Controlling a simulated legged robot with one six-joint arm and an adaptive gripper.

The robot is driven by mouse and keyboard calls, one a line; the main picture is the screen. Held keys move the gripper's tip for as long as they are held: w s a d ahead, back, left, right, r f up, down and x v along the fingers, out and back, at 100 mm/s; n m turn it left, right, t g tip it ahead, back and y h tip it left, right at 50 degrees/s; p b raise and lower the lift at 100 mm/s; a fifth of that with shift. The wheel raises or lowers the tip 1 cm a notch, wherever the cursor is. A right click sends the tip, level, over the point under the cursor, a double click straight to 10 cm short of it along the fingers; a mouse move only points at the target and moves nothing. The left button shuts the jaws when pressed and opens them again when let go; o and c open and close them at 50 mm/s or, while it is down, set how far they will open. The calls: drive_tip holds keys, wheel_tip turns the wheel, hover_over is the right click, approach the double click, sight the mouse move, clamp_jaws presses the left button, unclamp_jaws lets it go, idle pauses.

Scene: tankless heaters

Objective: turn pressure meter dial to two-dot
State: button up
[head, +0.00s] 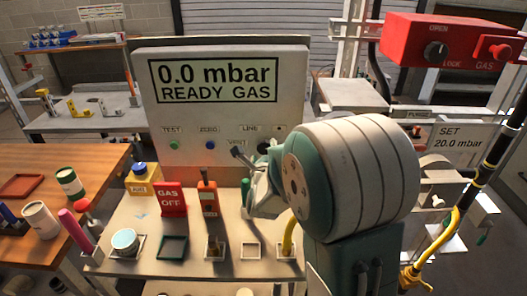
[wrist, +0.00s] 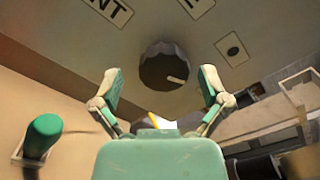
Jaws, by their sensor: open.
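The pressure meter (head: 222,100) is a pale panel reading "0.0 mbar READY GAS". Its dark round dial (wrist: 165,66) is near the centre of the wrist view, with a pale pointer mark towards its lower right. A label ending in "NT", a partly cut-off label and a one-dot label (wrist: 233,50) surround it; I cannot make out a two-dot label. My gripper (wrist: 160,76) is open, with one finger on each side of the dial and gaps showing to both. In the head view my gripper (head: 252,158) is in front of the panel's lower right and partly covers the dial.
Below the panel a bench holds a red "GAS OFF" sign (head: 172,199), an orange device (head: 208,197) and a yellow container (head: 141,183). A green-capped cylinder (wrist: 42,134) is at lower left in the wrist view. A red gas box (head: 455,42) is at upper right.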

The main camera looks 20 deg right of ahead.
drive_tip(key=v, duration=0.7)
drive_tip(key=shift+s, duration=0.2)
drive_tip(key=shift+a, duration=0.15)
